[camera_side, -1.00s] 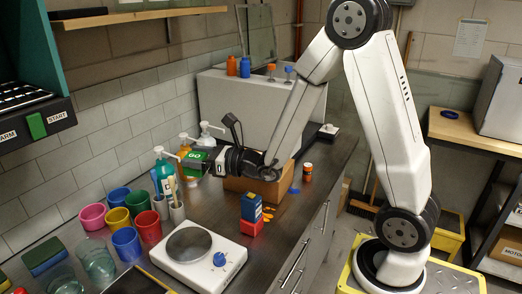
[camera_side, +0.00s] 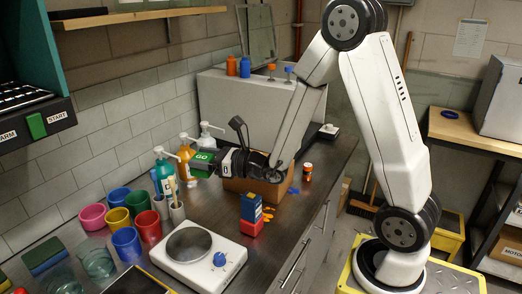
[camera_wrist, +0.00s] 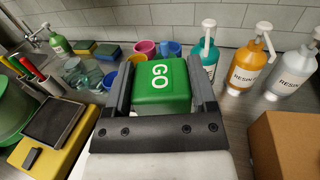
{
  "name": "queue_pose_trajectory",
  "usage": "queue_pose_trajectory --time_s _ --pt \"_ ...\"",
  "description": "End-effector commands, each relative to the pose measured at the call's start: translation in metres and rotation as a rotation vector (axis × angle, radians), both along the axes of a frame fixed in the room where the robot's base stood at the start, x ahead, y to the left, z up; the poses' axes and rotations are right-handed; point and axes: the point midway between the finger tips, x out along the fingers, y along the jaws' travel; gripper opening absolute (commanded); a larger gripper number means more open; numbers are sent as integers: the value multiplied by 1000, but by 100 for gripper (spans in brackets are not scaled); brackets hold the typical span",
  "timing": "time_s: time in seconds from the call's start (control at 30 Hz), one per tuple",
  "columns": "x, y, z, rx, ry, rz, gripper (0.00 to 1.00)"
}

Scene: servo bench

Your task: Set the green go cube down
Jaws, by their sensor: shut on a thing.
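The green go cube (camera_wrist: 161,86) with white GO lettering sits between the two dark fingers of my gripper (camera_wrist: 163,88) in the wrist view. My gripper is shut on it. In the side view the cube (camera_side: 203,160) is at the tip of my gripper (camera_side: 206,165), in front of the pump bottles and left of the cardboard box. It appears to be above the bench top (camera_side: 216,212); its underside is hard to make out.
Pump bottles, teal (camera_side: 164,174), orange (camera_side: 186,160) and grey (camera_wrist: 293,68), stand along the wall. A cardboard box (camera_wrist: 285,146) is close on the right. A white scale (camera_side: 199,254), coloured cups (camera_side: 148,226) and a blue-and-red block (camera_side: 251,214) stand nearer.

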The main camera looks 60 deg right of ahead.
Motion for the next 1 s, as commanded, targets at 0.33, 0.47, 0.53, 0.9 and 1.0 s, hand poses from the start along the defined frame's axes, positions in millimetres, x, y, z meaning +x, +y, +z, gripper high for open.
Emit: queue_pose_trajectory --time_s 0.33,0.47,0.53,0.9,1.0 --pt "-31 -65 -42 3 5 -115 4" --pt "-47 -87 -55 3 4 -162 4" --pt "-55 -96 -61 2 4 -185 4" --pt "-90 -119 -96 3 2 -259 4" --pt "-95 -122 -99 1 1 -270 4"
